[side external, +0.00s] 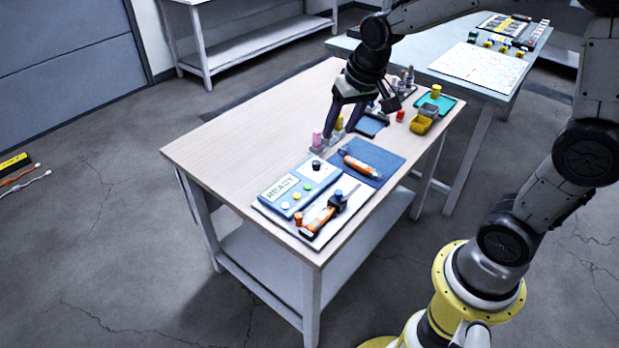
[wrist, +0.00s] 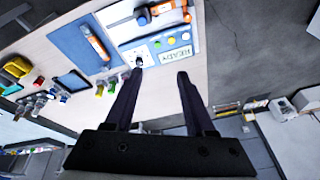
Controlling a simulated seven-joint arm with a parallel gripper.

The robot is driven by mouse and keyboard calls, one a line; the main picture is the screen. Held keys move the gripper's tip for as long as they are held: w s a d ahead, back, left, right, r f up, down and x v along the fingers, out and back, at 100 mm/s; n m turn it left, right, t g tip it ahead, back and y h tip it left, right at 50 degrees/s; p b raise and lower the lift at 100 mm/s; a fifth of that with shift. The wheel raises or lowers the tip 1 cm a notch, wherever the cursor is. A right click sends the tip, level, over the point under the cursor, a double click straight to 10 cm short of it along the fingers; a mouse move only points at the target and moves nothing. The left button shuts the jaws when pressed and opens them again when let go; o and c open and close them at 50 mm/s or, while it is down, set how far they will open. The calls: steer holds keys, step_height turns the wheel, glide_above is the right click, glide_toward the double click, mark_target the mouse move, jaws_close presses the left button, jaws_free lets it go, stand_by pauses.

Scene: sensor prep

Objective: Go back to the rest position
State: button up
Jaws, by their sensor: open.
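My gripper (side external: 339,133) is over the middle of the wooden table (side external: 235,136), pointing down. Its two dark fingers are spread, and in the wrist view my gripper (wrist: 160,76) has nothing between the fingertips but the tabletop beyond. In the side view the fingertips overlap a small grey holder with a pink cylinder (side external: 317,139) and a yellow cylinder (side external: 339,123). In the wrist view these small parts lie left of the left finger. I cannot tell the exact height of the fingertips.
A READY panel (side external: 277,190) with several buttons lies at the near end, beside a board with an orange tool (side external: 316,219). A blue mat (side external: 391,160) holds an orange cylindrical item (side external: 361,166). The table's left side is clear.

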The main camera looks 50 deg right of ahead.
steer(key=s+a+r+n+t, duration=0.3)
steer(key=s+r, duration=0.5)
steer(key=s, duration=0.4)
steer(key=s+f+n+g, duration=0.1)
steer(key=s+f, duration=0.1)
steer(key=s, duration=0.5)
steer(key=shift+s+a+f+n, duration=0.3)
steer(key=shift+s+f+n, duration=0.05)
steer(key=shift+s+n, duration=0.05)
stand_by(0.6)
